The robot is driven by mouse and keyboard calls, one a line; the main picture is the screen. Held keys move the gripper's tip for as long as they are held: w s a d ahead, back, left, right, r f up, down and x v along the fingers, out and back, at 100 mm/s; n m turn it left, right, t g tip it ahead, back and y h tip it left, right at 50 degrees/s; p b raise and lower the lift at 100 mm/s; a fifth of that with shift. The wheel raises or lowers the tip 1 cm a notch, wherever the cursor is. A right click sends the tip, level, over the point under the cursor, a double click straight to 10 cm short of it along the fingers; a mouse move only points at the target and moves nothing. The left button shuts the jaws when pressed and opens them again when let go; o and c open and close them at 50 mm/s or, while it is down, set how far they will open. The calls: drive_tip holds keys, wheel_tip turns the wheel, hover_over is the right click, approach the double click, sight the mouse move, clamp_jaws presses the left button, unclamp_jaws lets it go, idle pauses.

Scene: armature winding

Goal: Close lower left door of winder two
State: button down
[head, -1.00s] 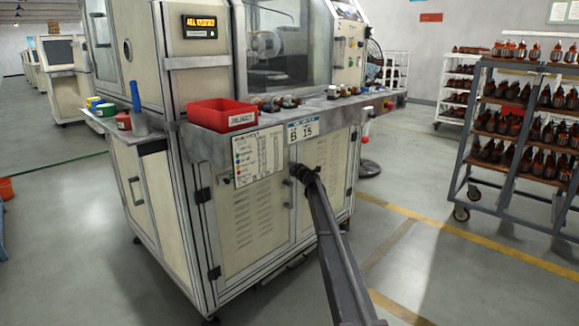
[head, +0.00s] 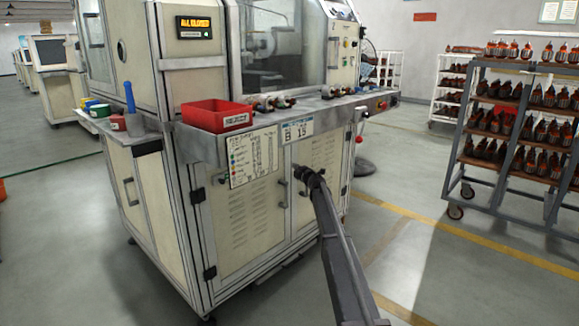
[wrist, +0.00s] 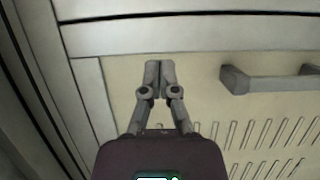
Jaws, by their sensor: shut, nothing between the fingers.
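The winder (head: 330,40) is a cream cabinet with a lit sign and a lower front of two louvred doors. The lower left door (head: 240,225) has hinges on its left edge and a handle (head: 283,194) near its right edge. It looks flush or nearly flush with the frame; a small gap cannot be told. My gripper (head: 305,174) is in front of the lower right door, right of that handle. In the wrist view my gripper (wrist: 159,68) is shut and empty before a cream panel, with a grey handle (wrist: 268,79) to its right. Contact cannot be told.
A red bin (head: 215,115) and several armatures (head: 270,103) sit on the ledge above the doors. A paper chart (head: 254,157) hangs over the left door's top. A rack of armatures (head: 515,125) stands at right. Floor in front is clear.

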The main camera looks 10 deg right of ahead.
drive_tip(key=s+d, duration=0.5)
drive_tip(key=s, duration=0.1)
drive_tip(key=shift+s+d, duration=0.3)
drive_tip(key=shift+d, duration=0.1)
